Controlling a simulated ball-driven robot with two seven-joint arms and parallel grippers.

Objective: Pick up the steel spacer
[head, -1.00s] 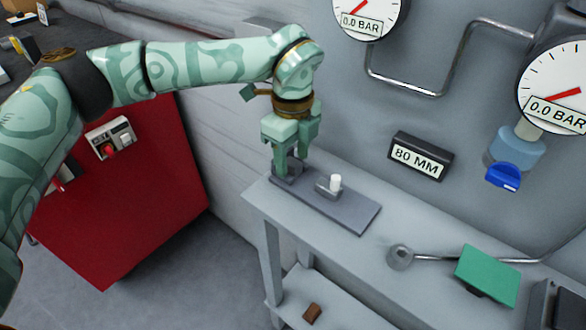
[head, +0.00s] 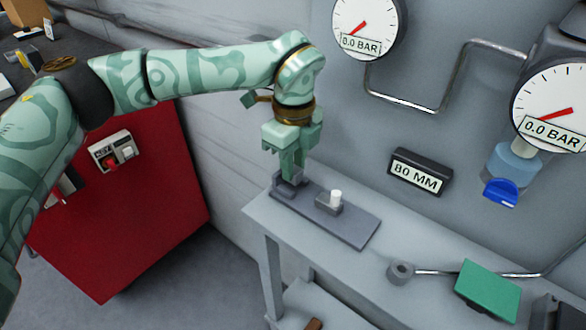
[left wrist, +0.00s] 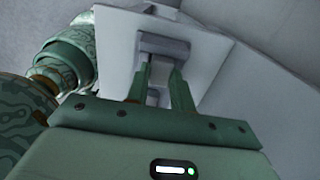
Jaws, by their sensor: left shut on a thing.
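My left gripper (head: 288,178) points down over the left end of a dark grey plate (head: 350,229) on the bench. Its fingers are at a grey block (head: 275,192) at that end. In the left wrist view the fingers (left wrist: 160,78) are shut on a small pale grey piece (left wrist: 160,72), which I take for the steel spacer. It is mostly hidden between the fingers, and in the head view the fingers cover it. A dark grey block (left wrist: 165,44) shows just past the fingertips. My right gripper is out of view.
A small block with a white peg (head: 336,197) stands on the plate, right of the gripper. An "80 MM" display (head: 419,172) is on the wall behind. A grey round fitting (head: 400,273) and green panel (head: 487,290) lie further right. A red cabinet (head: 120,220) stands left.

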